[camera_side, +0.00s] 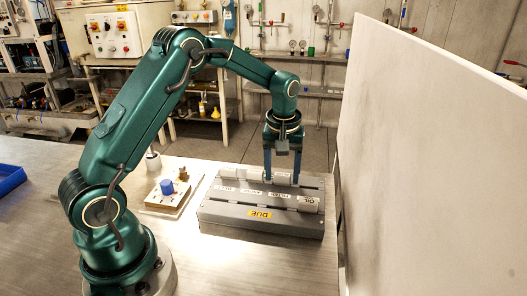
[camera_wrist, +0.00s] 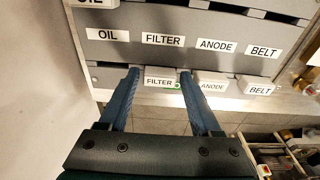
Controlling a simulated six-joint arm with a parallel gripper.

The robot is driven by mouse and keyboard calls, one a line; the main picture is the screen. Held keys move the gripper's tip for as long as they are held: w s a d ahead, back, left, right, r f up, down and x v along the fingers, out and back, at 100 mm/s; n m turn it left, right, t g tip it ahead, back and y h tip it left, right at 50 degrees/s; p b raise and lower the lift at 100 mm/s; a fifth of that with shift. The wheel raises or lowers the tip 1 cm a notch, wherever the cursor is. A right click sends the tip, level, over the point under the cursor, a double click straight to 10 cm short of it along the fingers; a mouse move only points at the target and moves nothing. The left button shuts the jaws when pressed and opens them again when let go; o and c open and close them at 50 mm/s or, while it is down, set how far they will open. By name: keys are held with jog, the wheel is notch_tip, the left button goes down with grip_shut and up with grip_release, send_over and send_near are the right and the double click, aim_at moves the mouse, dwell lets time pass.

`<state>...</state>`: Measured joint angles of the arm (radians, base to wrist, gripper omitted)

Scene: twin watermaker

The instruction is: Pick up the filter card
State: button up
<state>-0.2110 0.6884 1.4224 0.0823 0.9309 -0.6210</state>
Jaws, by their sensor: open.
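The filter card (camera_wrist: 159,83) is a pale block labelled FILTER in the far row of a grey rack (camera_side: 215,211), beside the anode card (camera_wrist: 212,87) and the belt card (camera_wrist: 260,89). In the side view the filter card (camera_side: 281,179) stands between my fingers. My gripper (camera_side: 282,178) is open and points down at the rack. In the wrist view my gripper (camera_wrist: 159,73) has one blue finger on each side of the filter card. I cannot tell whether either finger touches it.
An oil card (camera_side: 308,204) stands in the rack's near row, by the yellow DUE label (camera_side: 260,214). A board with a blue knob (camera_side: 167,187) lies left of the rack. A large pale panel (camera_side: 435,160) rises on the right. A blue tray (camera_side: 10,178) sits at far left.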

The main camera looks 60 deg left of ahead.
jog(key=c, duration=1)
